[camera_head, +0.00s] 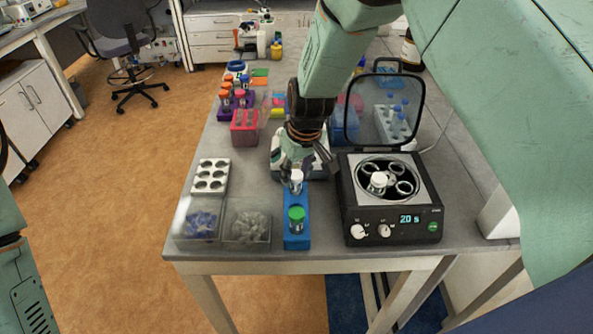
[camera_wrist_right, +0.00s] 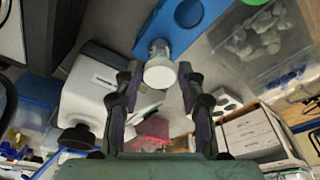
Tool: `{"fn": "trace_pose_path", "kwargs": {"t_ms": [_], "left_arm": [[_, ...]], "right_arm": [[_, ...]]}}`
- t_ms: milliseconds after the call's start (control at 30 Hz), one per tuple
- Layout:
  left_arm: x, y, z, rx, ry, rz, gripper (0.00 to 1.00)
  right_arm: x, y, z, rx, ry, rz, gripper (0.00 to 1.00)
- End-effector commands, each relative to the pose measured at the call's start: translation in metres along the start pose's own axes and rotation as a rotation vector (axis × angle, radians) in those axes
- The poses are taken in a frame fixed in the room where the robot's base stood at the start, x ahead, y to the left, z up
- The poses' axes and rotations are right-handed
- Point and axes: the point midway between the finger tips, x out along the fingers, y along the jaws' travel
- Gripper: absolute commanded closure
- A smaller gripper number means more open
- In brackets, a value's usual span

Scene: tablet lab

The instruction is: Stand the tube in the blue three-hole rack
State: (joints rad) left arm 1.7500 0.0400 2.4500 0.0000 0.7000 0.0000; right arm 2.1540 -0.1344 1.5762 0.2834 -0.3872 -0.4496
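The blue three-hole rack (camera_head: 296,237) stands near the table's front edge. A green-capped tube (camera_head: 297,214) is in its front hole. A white-capped tube (camera_head: 296,176) stands upright at the rack's rear end, seemingly in the rear hole; its base is hard to see. My right gripper (camera_head: 309,163) is just above and behind this tube. In the right wrist view, the white cap (camera_wrist_right: 160,74) sits between the open fingers, with gaps on both sides. The rack (camera_wrist_right: 186,14) shows an empty hole beside it. My left gripper is out of view.
An open centrifuge (camera_head: 391,230) reading 20 s stands right of the rack, with a white-capped tube (camera_head: 378,181) in its rotor. Left are clear bins (camera_head: 247,235) and a white six-hole rack (camera_head: 211,178). A white device (camera_wrist_right: 93,88) lies behind the blue rack.

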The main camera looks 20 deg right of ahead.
Motion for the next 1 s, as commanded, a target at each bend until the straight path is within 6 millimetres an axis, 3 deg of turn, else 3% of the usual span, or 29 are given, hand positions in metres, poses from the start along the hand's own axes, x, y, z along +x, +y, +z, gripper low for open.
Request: {"fn": "trace_pose_path", "kwargs": {"t_ms": [167,533,1000], "left_arm": [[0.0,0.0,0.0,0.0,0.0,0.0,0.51],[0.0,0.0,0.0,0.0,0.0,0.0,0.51],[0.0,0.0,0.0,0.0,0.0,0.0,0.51]], "right_arm": [[0.0,0.0,0.0,0.0,0.0,0.0,0.44],[-0.007,0.0,-0.001,0.0,0.002,0.001,0.44],[-0.094,0.0,-0.001,-0.001,0.004,0.002,0.44]]}}
